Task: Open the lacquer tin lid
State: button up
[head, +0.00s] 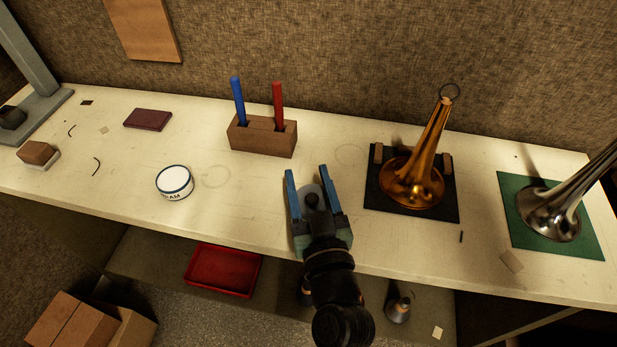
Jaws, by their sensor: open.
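A short round tin (174,184) with a white top and a dark blue rim stands on the left half of the bench. Its side label is partly visible and shows letters ending in "AM"; I cannot tell whether it is the lacquer tin. Its top looks closed. No other tin with a lid shows clearly on the bench. My gripper (312,184) is over the middle front of the bench, well to the right of the tin. Its blue-edged fingers are apart and hold nothing that I can see.
A wooden block (262,136) holds blue and red handles. A brass bell (412,181) stands on a dark mat, a silver one (550,214) on a green mat. A dark red block (148,119) lies far left. A red tray (222,270) is below.

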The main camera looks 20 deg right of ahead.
jog(key=shift+c, duration=0.2)
grip_shut()
dwell(1.1)
